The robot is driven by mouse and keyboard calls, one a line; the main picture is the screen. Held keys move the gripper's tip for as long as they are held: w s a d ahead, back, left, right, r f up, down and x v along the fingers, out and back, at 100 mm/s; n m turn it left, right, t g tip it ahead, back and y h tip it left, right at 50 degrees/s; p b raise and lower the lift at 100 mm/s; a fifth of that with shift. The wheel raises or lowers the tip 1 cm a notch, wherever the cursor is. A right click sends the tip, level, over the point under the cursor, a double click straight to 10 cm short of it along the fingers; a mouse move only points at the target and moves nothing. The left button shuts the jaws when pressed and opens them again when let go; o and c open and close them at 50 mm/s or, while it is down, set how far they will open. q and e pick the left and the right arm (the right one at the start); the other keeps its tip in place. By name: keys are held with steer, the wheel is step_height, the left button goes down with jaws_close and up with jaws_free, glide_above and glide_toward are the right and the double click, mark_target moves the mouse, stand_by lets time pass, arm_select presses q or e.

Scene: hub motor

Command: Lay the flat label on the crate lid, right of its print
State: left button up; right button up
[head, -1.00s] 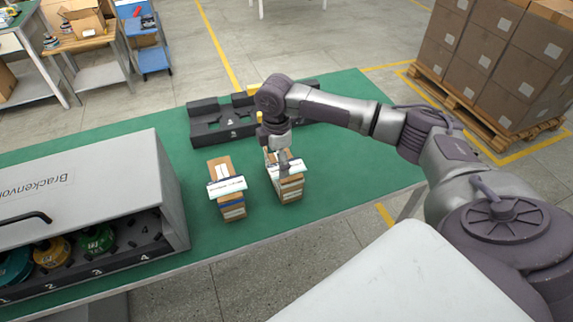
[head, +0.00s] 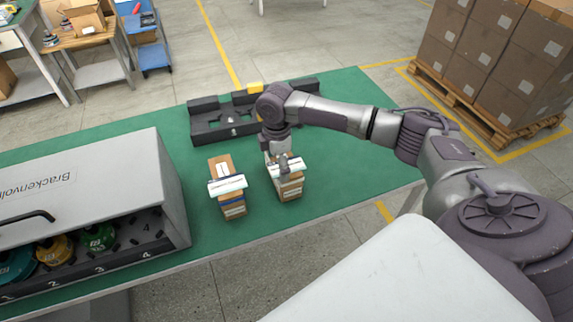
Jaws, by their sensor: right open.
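The grey crate stands at the left of the green table, and its pale lid (head: 95,185) carries the dark print "Brackenvol…" (head: 38,188). The lid right of the print is bare. Two small brown cartons stand in the middle of the table. A white label with a line of print (head: 227,185) lies across the left carton (head: 233,207). Another white label (head: 296,166) lies across the right carton (head: 290,190), partly hidden by my right gripper (head: 284,166). That gripper is open, pointing down at this label; contact cannot be told. My left gripper is out of view.
A dark tray (head: 208,131) with a yellow block (head: 255,87) at its rear stands behind the cartons. Coloured round parts (head: 97,238) sit in the crate's numbered open front. The green table (head: 345,150) is clear at right.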

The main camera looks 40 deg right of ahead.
stand_by(0.3)
steer(key=c, duration=0.9)
